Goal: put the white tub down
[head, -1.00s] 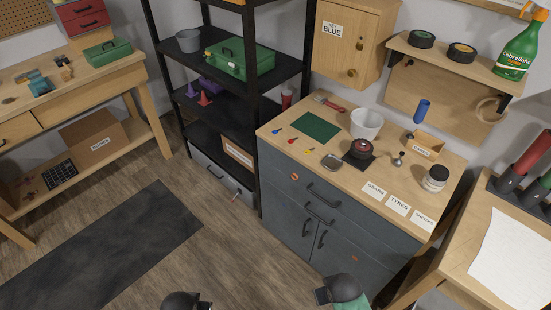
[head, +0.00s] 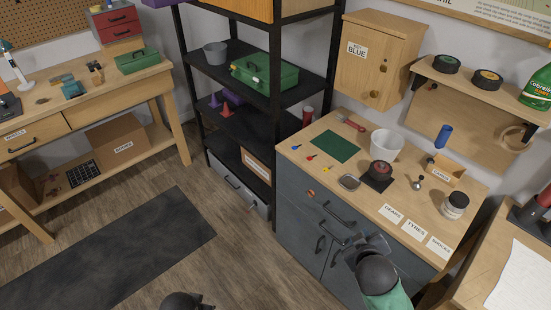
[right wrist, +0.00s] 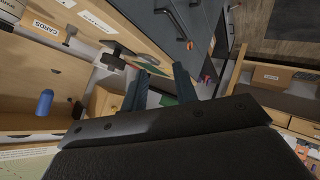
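The white tub (head: 386,145) stands upright on the wooden top of the grey cabinet (head: 330,195), behind the black-and-red round piece and right of the green mat (head: 335,146). No gripper touches it. My right gripper (head: 362,244) is in front of the cabinet's drawers, below the top's front edge.
Drawer handles (head: 340,214) jut out near my right gripper. A black shelf rack stands left.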

